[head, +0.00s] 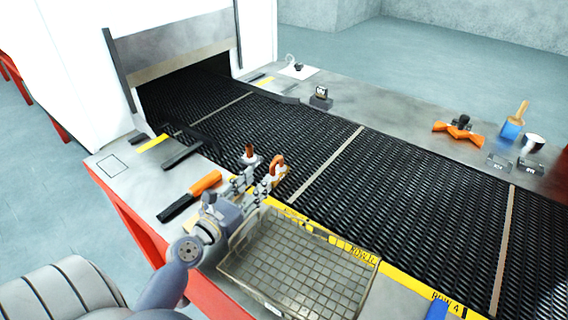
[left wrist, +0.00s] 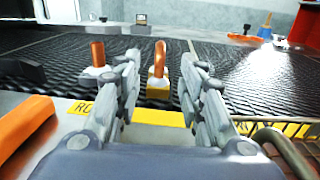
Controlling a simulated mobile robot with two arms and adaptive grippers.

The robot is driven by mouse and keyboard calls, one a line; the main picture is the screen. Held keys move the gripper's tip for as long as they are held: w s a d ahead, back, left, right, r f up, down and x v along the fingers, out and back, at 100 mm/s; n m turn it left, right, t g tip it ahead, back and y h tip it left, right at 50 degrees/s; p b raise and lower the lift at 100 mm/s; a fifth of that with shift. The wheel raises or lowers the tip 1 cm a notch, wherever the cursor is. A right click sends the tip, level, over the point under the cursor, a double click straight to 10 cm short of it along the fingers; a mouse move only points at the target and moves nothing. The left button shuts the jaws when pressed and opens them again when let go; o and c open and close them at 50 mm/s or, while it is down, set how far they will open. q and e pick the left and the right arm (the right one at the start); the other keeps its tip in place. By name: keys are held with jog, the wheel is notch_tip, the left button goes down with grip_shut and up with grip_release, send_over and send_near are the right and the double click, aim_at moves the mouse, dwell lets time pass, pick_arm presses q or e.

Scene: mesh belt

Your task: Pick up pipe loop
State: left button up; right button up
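Two copper-coloured pieces stand near the front edge of the mesh belt. The right one, a rounded copper loop (head: 278,163), looks like the pipe loop; in the left wrist view this piece (left wrist: 160,57) rises from a yellow base, seen between my fingers. The other copper piece (head: 249,151) stands to its left on a pale base and shows outside my left finger in the wrist view (left wrist: 97,54). My left gripper (head: 258,177) is open, its fingers apart and pointing toward the loop. I cannot tell whether it touches anything. My right gripper is out of view.
A wire basket (head: 300,262) stands just right of my left wrist. An orange-and-black tool (head: 190,196) lies on the metal ledge to the left. The dark mesh belt (head: 400,190) is largely clear. An orange piece (head: 458,131) and a brush (head: 515,122) are on the far ledge.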

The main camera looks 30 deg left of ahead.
aim_at(273, 163)
pick_arm(q)
jog(key=w+p, duration=0.1)
jog(key=w, duration=0.3)
jog(key=shift+w+r, duration=0.15)
jog(key=shift+w, duration=0.65)
jog(key=w+p, duration=0.1)
jog(key=w, duration=0.3)
jog(key=shift+w+r, duration=0.1)
jog(key=shift+w, duration=0.45)
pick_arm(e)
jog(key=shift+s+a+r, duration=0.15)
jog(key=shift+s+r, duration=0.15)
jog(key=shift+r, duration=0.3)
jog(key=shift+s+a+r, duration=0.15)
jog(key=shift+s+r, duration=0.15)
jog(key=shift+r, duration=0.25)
pick_arm(q)
jog(key=shift+s, duration=0.1)
jog(key=shift+c, duration=0.2)
grip_shut()
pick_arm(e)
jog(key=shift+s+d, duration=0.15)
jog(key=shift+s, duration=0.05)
